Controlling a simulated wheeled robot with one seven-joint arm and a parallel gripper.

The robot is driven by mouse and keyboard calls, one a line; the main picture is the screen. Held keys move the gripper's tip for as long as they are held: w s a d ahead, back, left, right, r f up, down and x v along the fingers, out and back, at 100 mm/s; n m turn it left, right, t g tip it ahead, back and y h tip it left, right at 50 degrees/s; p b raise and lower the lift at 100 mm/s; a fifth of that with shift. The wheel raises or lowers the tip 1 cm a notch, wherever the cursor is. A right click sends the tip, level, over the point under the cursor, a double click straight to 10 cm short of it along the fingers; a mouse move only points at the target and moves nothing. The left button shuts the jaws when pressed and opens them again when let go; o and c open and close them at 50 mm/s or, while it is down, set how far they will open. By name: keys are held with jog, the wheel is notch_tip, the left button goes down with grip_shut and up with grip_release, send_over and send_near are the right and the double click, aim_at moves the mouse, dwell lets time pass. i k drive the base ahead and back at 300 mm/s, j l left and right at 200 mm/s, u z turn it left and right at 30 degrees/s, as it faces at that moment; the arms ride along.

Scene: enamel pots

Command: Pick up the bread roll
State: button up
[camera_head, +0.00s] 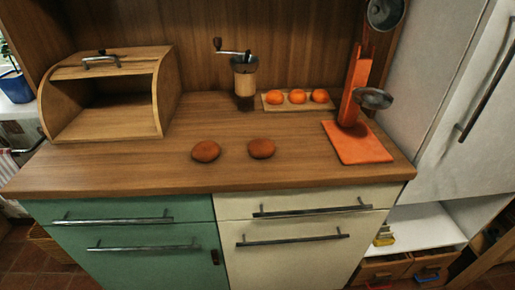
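Two round brown bread rolls lie on the wooden countertop (130,168), near its front edge. The left bread roll (205,151) sits a little apart from the right bread roll (262,148), with bare wood between them. Both rest flat with nothing touching them. My gripper is not in view.
An open wooden bread box (150,95) stands at the left. A coffee grinder (244,75) and a board with three orange fruits (297,97) stand behind the rolls. An orange stand (358,142) with metal pieces is at the right. The counter around the rolls is clear.

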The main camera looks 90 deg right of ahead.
aim_at(260, 148)
jog(key=k+z, duration=0.15)
jog(key=z, duration=0.2)
jog(key=k+l+z, duration=0.1)
jog(key=z, duration=0.3)
jog(key=k+l+z, duration=0.1)
jog(key=z, duration=0.25)
jog(key=k, duration=0.05)
